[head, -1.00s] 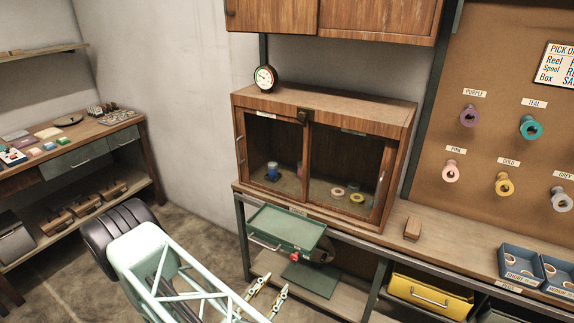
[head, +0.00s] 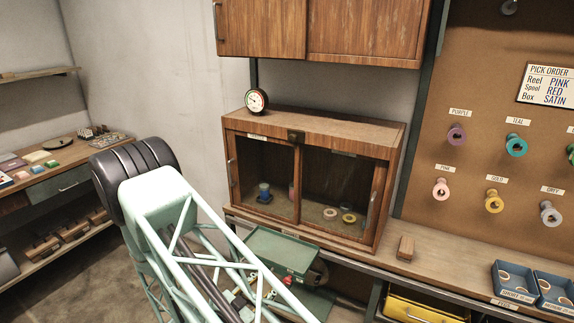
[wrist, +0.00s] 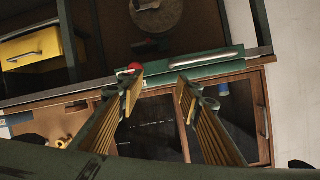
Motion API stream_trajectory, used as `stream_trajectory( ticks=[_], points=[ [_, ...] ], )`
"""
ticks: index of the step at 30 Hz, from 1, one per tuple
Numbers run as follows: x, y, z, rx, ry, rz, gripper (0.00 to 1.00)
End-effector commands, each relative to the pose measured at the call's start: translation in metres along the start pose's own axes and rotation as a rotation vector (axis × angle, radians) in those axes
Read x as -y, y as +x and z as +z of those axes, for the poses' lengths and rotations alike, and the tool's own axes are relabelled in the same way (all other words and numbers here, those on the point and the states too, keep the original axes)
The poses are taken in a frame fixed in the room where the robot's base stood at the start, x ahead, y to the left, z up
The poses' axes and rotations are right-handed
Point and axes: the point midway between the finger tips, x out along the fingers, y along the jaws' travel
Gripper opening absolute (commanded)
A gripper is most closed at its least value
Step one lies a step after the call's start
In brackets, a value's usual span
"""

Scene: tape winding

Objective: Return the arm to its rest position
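My gripper (wrist: 158,90) is open in the wrist view, with its two ribbed fingers apart and nothing between them. Beyond the fingertips the wrist view shows the green winding machine (wrist: 205,64) with a red knob (wrist: 135,68). In the head view my mint-green arm rises from the bottom at the left. The green machine (head: 283,250) stands behind its lattice, partly hidden. The arm's lattice hides most of the gripper area in the head view.
A glass-fronted cabinet (head: 315,118) stands on the bench, with wall cupboards (head: 365,30) above. A pegboard (head: 480,80) at the right holds coloured reels. Blue trays (head: 515,280) sit on the bench. A side bench (head: 60,185) stands at left.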

Motion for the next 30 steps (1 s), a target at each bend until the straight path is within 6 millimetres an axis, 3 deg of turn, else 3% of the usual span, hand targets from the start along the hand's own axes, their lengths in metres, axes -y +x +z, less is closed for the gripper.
stream_trajectory(
  ticks=[15,30],
  points=[
    [0.043,0.013,-0.046,0.19,0.061,0.001,0.32],
    [0.078,0.01,-0.101,0.357,0.089,-0.034,0.32]
  ],
)
